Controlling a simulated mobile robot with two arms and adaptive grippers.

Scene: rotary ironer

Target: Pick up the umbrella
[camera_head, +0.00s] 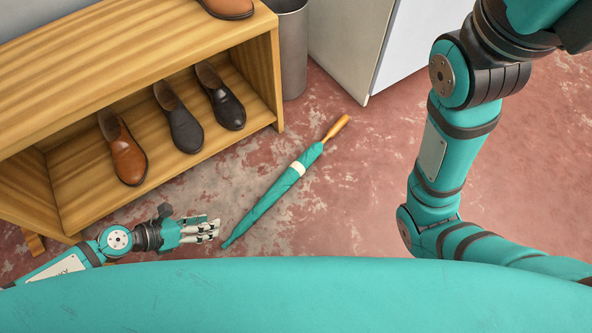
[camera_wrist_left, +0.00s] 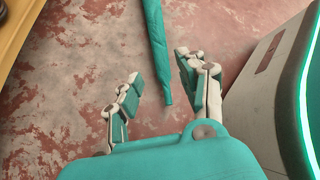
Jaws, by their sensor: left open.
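A closed teal umbrella (camera_head: 275,195) with a wooden handle and a cream band lies on the floor in the head view. Its handle points to the upper right and its tip to the lower left. My left gripper (camera_head: 212,228) is open and empty, just left of the tip. In the left wrist view the umbrella (camera_wrist_left: 156,45) runs down from the top edge, and its tip end shows between the open fingers of my left gripper (camera_wrist_left: 163,93). I cannot tell how high the fingers are above it. My right arm shows at the right, but its gripper is out of view.
A wooden shoe rack (camera_head: 150,55) with several shoes stands at the left, close to my left arm. A grey bin (camera_head: 291,55) and a white cabinet (camera_head: 345,40) stand behind the umbrella. The reddish worn floor around the umbrella is clear.

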